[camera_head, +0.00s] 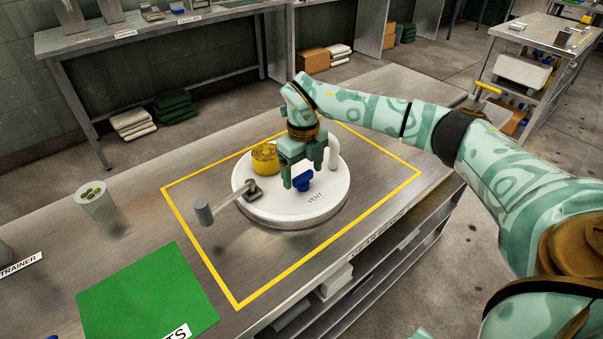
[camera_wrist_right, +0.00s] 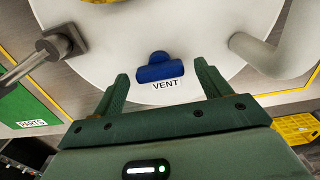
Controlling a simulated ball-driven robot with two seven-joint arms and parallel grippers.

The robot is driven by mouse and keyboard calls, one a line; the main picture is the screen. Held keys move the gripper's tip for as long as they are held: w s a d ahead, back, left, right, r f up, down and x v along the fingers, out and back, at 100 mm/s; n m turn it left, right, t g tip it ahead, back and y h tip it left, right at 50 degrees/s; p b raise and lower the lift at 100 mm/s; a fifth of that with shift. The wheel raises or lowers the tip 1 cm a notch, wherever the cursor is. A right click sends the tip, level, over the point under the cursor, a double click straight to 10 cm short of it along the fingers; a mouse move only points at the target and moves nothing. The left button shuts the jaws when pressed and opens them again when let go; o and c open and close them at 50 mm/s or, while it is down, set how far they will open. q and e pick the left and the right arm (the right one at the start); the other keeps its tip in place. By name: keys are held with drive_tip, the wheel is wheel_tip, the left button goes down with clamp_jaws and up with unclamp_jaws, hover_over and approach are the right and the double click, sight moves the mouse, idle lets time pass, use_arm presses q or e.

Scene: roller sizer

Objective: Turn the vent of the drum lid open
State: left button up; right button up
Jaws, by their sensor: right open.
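The round white drum lid (camera_head: 265,208) lies on the steel bench inside a yellow outline. The blue vent knob (camera_head: 303,181) stands on the lid beside the printed word VENT. In the right wrist view the blue vent (camera_wrist_right: 156,68) lies ahead of the fingertips, roughly centred between them. My right gripper (camera_head: 302,178) is open and empty, pointing down above the vent; its fingers (camera_wrist_right: 162,82) show on both sides of the vent, apart from it in that view. The head view does not show clearly how high the fingertips are. My left gripper is not seen.
On the lid are a yellow ribbed cap (camera_head: 265,158), a metal lever (camera_head: 228,204) reaching left and a white bent pipe (camera_head: 333,152). A green mat (camera_head: 145,295) and a cup (camera_head: 95,200) are at left. Bare bench lies around the lid.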

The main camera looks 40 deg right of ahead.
drive_tip(key=shift+f, duration=0.2)
drive_tip(key=shift+c, duration=0.3)
drive_tip(key=c, duration=0.9)
